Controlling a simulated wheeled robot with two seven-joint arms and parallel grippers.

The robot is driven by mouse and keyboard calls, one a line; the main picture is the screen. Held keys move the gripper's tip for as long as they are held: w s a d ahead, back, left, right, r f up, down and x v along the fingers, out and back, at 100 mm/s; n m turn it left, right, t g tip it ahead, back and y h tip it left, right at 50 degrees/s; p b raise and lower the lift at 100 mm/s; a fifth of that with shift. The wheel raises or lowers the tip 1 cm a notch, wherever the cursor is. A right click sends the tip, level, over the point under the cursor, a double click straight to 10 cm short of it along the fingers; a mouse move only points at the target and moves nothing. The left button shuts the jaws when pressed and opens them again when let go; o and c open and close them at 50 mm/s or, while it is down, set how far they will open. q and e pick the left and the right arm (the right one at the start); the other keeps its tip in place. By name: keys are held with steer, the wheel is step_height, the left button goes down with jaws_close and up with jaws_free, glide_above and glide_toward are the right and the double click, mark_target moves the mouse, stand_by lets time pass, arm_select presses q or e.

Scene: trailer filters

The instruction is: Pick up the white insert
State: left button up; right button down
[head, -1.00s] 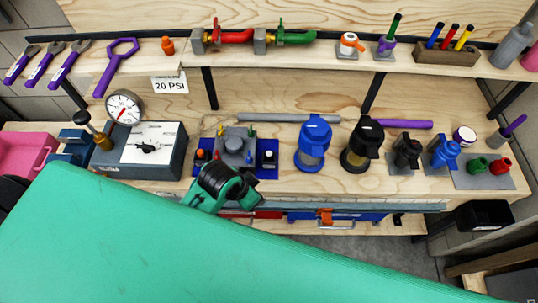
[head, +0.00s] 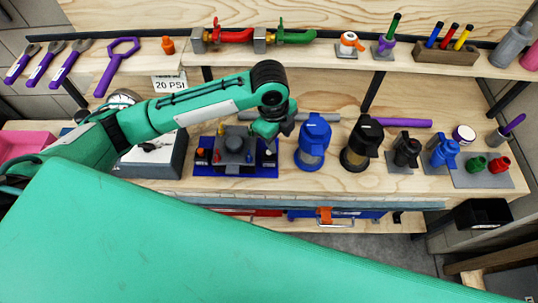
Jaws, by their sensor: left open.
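My left arm reaches in from the left, and my left gripper (head: 271,142) is over the right part of the blue mat (head: 232,171) on the bench. Its jaws are open, and I see nothing held in them. A grey block fixture (head: 236,145) with small coloured pegs stands on the mat. A small dark part with a pale top stood at the mat's right side earlier; the gripper now partly covers that spot. I cannot make out the white insert for certain. My right gripper is not in view.
A blue filter housing (head: 313,143) stands close to the right of the gripper, with a black one (head: 362,146) beyond it. A grey rod (head: 300,117) lies behind. A shelf (head: 340,57) with valves and tools runs above. A control box (head: 160,153) stands left of the mat.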

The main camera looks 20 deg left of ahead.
arm_select(q)
steer(key=w+a+r+m+y, duration=0.1)
steer(key=w+a+r+m, duration=0.1)
steer(key=a, duration=0.2)
steer(key=p, duration=0.2)
glide_above(269, 152)
steer(key=f, duration=0.8)
steer(key=shift+s+a, duration=0.15)
steer(key=shift+s, duration=0.1)
steer(key=f+p, duration=0.1)
steer(key=f, duration=0.3)
steer(key=shift+w+f+p, duration=0.2)
steer(key=shift+f+p, duration=0.15)
steer(key=shift+f, duration=0.3)
steer(key=c, duration=0.9)
jaws_close()
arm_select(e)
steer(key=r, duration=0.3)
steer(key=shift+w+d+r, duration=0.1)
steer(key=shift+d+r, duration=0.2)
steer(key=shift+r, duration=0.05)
